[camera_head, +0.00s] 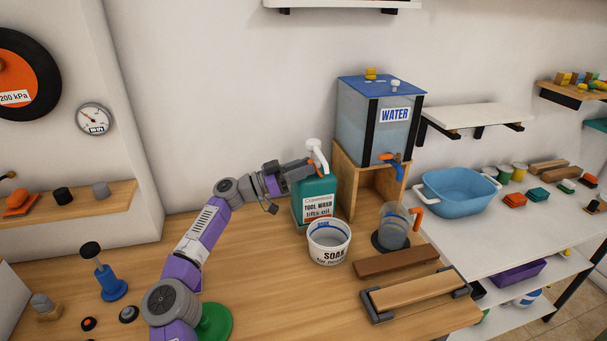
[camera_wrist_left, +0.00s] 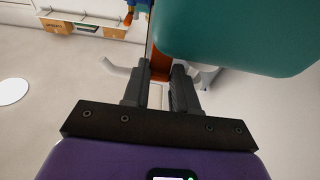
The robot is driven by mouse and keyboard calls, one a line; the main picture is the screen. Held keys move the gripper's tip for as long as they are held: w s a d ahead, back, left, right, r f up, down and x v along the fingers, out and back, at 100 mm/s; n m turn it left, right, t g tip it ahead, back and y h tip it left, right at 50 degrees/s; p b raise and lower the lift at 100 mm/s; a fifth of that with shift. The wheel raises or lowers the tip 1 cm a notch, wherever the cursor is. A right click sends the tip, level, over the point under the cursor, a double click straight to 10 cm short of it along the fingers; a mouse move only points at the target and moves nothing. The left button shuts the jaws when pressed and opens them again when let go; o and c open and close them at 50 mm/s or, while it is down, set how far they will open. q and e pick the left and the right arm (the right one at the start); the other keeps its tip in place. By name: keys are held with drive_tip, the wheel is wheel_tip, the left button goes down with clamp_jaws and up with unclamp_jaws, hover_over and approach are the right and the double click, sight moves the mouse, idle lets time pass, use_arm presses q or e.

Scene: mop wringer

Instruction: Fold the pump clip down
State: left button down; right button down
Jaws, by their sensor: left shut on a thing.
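The teal tool wash bottle (camera_head: 314,196) stands on the wooden counter with a white pump head (camera_head: 317,151) on top. The orange pump clip (camera_head: 311,159) shows small at the pump's neck, partly hidden by my gripper. My left gripper (camera_head: 307,167) reaches in from the left at the pump, just above the bottle's shoulder. In the left wrist view its fingers (camera_wrist_left: 160,88) are close together with an orange piece (camera_wrist_left: 160,68) at their tips, and the teal bottle (camera_wrist_left: 235,35) fills the upper right. My right gripper is not in view.
A white SOAK tub (camera_head: 328,243) stands right in front of the bottle. A WATER tank (camera_head: 377,120) sits on a wooden stand (camera_head: 345,180) behind to the right. The counter's middle left is clear.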

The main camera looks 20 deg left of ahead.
use_arm(q)
drive_tip(key=c, duration=1.2)
unclamp_jaws()
drive_tip(key=shift+o, duration=0.2)
drive_tip(key=shift+a, duration=0.1)
drive_tip(key=v, duration=0.7)
drive_tip(key=shift+p, duration=0.35)
drive_tip(key=shift+s+a+f, duration=0.1)
drive_tip(key=shift+s, duration=0.05)
